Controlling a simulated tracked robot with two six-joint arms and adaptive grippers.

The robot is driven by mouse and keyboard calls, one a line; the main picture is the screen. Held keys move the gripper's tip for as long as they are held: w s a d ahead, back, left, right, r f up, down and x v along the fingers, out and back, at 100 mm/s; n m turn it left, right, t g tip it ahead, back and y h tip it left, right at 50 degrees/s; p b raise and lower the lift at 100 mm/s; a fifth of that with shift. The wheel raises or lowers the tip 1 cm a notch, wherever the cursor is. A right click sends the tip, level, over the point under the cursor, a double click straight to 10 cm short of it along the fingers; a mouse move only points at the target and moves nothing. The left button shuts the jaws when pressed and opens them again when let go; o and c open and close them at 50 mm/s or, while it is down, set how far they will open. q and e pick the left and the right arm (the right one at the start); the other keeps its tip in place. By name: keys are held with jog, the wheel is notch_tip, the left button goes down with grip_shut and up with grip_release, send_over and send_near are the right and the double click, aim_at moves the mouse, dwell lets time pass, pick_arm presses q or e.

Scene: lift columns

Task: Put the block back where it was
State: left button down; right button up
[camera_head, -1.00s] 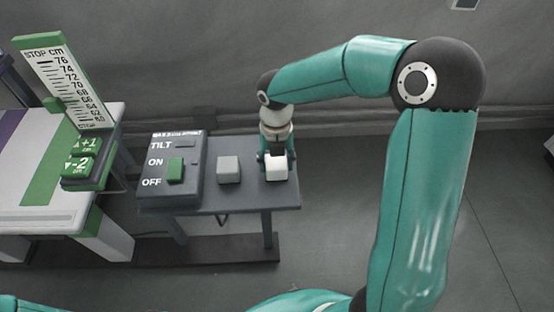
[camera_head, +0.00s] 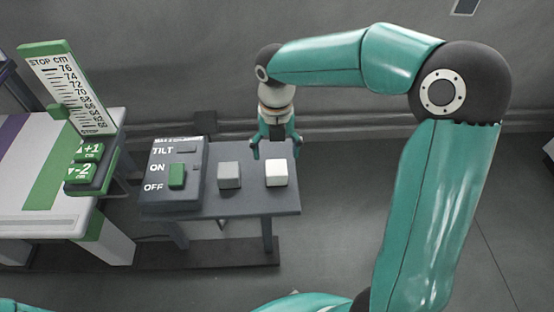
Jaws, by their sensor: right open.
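A white block (camera_head: 276,173) sits on the right part of the small dark table (camera_head: 245,205). A grey block (camera_head: 229,176) stands to its left on the same table, with a gap between them. My right gripper (camera_head: 275,153) is open and empty just above and behind the white block, its fingers spread apart and pointing down. My left gripper is out of view; only a bit of teal shows at the bottom left corner.
A dark switch box (camera_head: 192,190) with TILT, ON and OFF labels and a green switch (camera_head: 177,176) stands on the table's left. Further left is a lift table (camera_head: 20,190) with green buttons (camera_head: 88,152) and a height scale (camera_head: 70,90).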

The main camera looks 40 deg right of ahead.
aim_at(277, 166)
notch_tip(277, 166, up, 5)
jog(key=shift+r+p, duration=0.1)
jog(key=shift+p, duration=0.2)
jog(key=shift+d, duration=0.1)
dwell(0.3)
